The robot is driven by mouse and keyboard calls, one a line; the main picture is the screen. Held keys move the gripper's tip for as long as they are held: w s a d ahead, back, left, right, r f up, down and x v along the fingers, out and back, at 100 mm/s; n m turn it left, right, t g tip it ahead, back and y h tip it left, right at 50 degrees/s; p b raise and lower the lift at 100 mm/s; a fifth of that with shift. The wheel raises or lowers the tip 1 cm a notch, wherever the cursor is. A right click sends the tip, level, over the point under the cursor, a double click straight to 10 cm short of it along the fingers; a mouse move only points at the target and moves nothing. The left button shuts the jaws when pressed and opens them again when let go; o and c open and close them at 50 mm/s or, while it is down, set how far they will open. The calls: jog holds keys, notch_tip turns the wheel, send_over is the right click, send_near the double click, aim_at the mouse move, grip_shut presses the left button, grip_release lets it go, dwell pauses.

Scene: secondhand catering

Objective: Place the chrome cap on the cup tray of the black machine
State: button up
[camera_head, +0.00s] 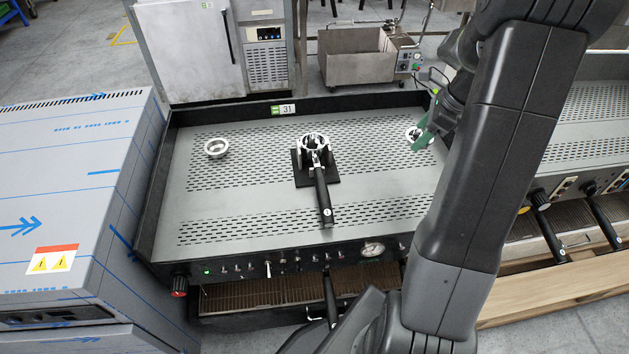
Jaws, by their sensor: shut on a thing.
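The black machine (157,190) stands in the middle, with a grey slotted cup tray (260,185) on its top. My gripper (424,136), with green fingers, is over the right part of the tray. It is shut on a small round chrome piece, which I take to be the chrome cap (411,133). The fingers and my arm hide part of the cap. I cannot tell whether the cap touches the tray or hangs just above it.
A chrome ring (216,147) lies on the tray's left. A portafilter (323,195) rests in a black stand (301,176) at the centre, handle toward me. A raised rim (230,111) edges the tray. A blue-striped steel box (70,190) stands left. Bare tray lies between these items.

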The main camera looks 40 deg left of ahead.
aim_at(432, 141)
jog(key=shift+s+a+f+m+b, duration=0.15)
jog(key=shift+s+a+m+b, duration=0.3)
jog(key=shift+a, duration=0.3)
notch_tip(432, 141, down, 10)
jog(key=shift+b, duration=0.9)
jog(key=shift+f, duration=0.1)
jog(key=o, duration=0.9)
jog(key=shift+o, duration=0.2)
jog(key=p+v, duration=0.2)
jog(key=v, duration=1)
jog(key=shift+s, duration=0.1)
